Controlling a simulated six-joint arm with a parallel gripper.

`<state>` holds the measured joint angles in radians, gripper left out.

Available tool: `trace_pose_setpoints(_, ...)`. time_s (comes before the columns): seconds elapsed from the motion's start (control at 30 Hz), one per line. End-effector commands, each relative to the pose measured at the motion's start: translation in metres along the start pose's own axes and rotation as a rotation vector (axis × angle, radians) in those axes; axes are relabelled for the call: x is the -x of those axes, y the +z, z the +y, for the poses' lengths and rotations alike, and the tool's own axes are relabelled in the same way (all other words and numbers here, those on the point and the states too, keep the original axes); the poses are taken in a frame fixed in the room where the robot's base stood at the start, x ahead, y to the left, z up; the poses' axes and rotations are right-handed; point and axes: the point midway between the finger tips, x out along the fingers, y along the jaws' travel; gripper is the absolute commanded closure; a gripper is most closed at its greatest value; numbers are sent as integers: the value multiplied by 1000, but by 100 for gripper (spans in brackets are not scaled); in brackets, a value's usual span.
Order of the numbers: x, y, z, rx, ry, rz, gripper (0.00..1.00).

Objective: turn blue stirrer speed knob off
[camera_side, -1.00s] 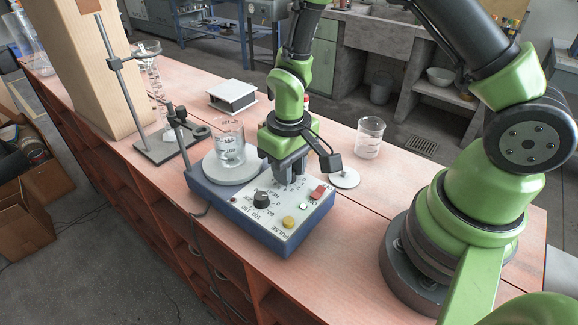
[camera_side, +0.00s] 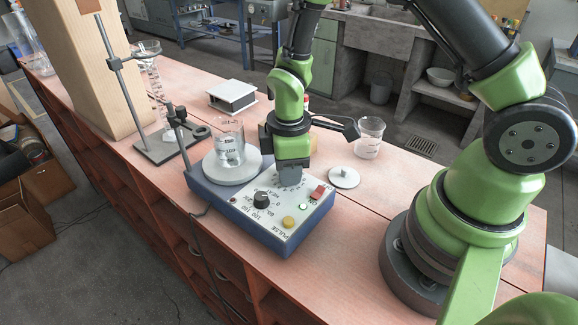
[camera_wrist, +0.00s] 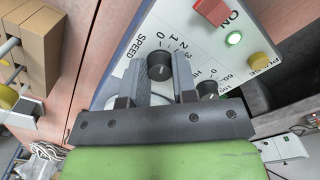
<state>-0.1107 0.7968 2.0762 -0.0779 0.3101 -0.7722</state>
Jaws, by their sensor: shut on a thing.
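The blue stirrer (camera_side: 262,232) stands on the bench with a white sloping control panel (camera_side: 283,229). Its black speed knob (camera_wrist: 160,66) shows in the wrist view beside the word SPEED and a scale from 0 up. My gripper (camera_wrist: 155,85) has one finger on each side of this knob and is shut on it. In the side view my gripper (camera_side: 289,182) points down at the panel and hides the knob. I cannot clearly read where the knob points.
A second black knob, the heat knob (camera_side: 261,199), sits close to my gripper. A red switch (camera_side: 318,192), a lit green lamp (camera_wrist: 234,39) and a yellow pulse button (camera_side: 288,222) are nearby. A beaker (camera_side: 229,142) stands on the stirrer's round plate (camera_side: 212,172).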

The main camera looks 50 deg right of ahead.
Motion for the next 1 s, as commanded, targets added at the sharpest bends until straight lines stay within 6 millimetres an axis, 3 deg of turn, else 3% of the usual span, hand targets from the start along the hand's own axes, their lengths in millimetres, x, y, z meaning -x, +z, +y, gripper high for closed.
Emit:
trace_pose_setpoints(0.4,0,0,0,172,-1,-1,98)
trace_pose_setpoints(0.93,0,0,0,194,-1,-1,98)
trace_pose_setpoints(0.97,0,0,0,194,-1,-1,67)
trace_pose_setpoints(1.0,0,0,0,193,-1,-1,58)
